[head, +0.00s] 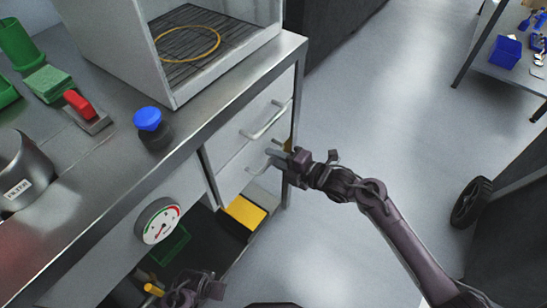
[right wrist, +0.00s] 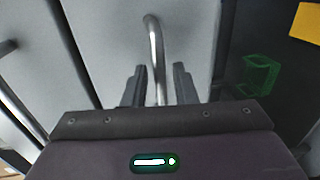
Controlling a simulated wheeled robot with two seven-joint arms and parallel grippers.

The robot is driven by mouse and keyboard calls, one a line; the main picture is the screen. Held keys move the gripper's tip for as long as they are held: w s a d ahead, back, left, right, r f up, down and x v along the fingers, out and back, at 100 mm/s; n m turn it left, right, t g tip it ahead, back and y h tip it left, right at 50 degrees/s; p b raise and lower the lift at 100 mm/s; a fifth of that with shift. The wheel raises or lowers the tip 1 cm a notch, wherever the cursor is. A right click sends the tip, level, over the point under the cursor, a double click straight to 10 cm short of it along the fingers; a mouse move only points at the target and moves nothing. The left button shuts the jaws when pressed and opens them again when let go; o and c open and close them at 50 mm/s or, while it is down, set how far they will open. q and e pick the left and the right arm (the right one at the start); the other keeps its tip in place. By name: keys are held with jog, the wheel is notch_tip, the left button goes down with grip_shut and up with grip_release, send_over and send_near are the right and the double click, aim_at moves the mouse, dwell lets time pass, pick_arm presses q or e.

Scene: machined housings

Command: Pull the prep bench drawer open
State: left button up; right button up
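The prep bench (head: 105,160) has two white drawer fronts below its steel top, an upper drawer (head: 240,143) and a lower drawer (head: 233,178), each with a bar handle. Both fronts look closed. My right gripper (head: 272,160) is at the lower drawer's handle (head: 256,167). In the right wrist view the handle (right wrist: 155,45) runs between my two fingers, with a visible gap on each side, so the gripper (right wrist: 159,86) is open around it. My left gripper (head: 190,290) is at the bottom of the head view, away from the drawers; its fingers are unclear.
A dial gauge (head: 158,221) is on the bench front. A yellow-topped box (head: 244,212) lies below the drawers.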

pick_arm(q)
jog(key=shift+r, duration=0.1)
pick_arm(e)
jog(key=shift+w+a+f, duration=0.1)
jog(key=shift+w+a, duration=0.15)
jog(key=shift+a, duration=0.1)
grip_shut()
